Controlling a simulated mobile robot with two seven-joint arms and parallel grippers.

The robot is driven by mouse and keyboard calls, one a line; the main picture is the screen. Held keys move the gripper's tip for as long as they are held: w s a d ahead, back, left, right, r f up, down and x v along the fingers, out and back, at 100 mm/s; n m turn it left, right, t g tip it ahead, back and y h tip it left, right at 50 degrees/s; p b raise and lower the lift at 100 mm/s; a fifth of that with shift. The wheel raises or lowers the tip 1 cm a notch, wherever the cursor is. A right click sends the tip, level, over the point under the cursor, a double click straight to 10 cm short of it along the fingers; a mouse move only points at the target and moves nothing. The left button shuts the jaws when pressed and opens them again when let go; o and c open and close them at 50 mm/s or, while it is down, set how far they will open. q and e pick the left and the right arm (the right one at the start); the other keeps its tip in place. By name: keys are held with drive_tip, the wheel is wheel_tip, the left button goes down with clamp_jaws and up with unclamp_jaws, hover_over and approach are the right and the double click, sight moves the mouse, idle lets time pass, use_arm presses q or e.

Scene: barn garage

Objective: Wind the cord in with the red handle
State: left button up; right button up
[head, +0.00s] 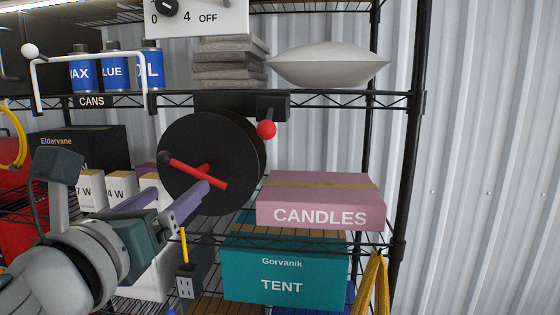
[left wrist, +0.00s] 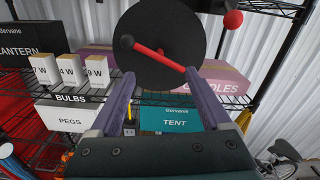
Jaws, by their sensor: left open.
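A black round reel (head: 238,150) is mounted under the upper shelf of the rack, and it also shows in the left wrist view (left wrist: 165,18). The red handle (head: 215,181) is a bar slanting across its face, with a black knob (head: 163,158) at its upper left end. A yellow cord (head: 184,246) hangs below the reel to a black socket block (head: 186,281). My left gripper (head: 182,190) is open and empty, its purple fingers reaching toward the reel's lower part. In the left wrist view the handle (left wrist: 158,55) lies just beyond the fingertips; contact cannot be told.
A red ball (head: 266,129) sits on a bracket right of the reel. A pink CANDLES box (head: 320,187) and teal TENT box (head: 285,265) stand lower right. Small white bulb boxes (head: 91,190) stand left of the reel. Yellow rope (head: 373,285) hangs at right.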

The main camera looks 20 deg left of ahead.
sight(196, 175)
use_arm(q)
drive_tip(key=p+x, duration=0.1)
drive_tip(key=x, duration=0.8)
drive_tip(key=shift+a, duration=0.1)
clamp_jaws()
idle(0.4)
idle(0.8)
